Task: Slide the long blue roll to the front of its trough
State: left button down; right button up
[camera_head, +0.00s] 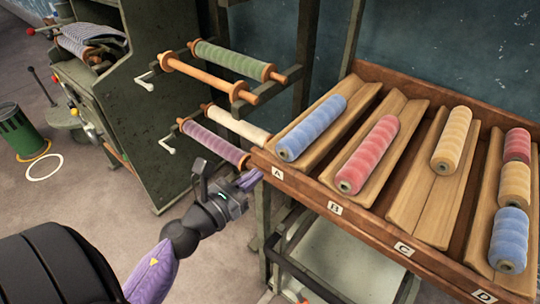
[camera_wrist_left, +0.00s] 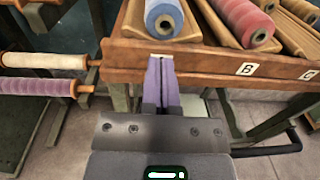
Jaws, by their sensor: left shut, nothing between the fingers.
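The long blue roll (camera_head: 311,128) lies in the wooden trough (camera_head: 357,103) at label A, at the left end of the rack. Its near end is close to the rack's front board, and bare trough shows behind it. In the left wrist view the near end of the blue roll (camera_wrist_left: 164,18) is at the top, just beyond the front board. My left gripper (camera_head: 250,179) is shut and empty in front of that board by label A. Its purple fingers (camera_wrist_left: 160,66) point toward the board; whether they touch it I cannot tell. My right gripper is not in view.
A pink roll (camera_head: 368,154) lies in trough B, a yellow roll (camera_head: 452,140) in trough C, and short pink, yellow and blue rolls in trough D. The rack's front board (camera_head: 355,224) stands up as an edge. Horizontal rollers (camera_head: 233,61) stick out on the left.

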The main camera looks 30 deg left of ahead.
aim_at(280, 156)
pick_arm(q)
jog(key=w, duration=0.6)
jog(key=shift+d+p, duration=0.35)
jog(key=shift+d, duration=0.05)
jog(key=shift+w+d+f, duration=0.1)
jog(key=shift+w+d, duration=0.05)
jog(key=shift+w, duration=0.9)
jog(key=shift+s, duration=0.1)
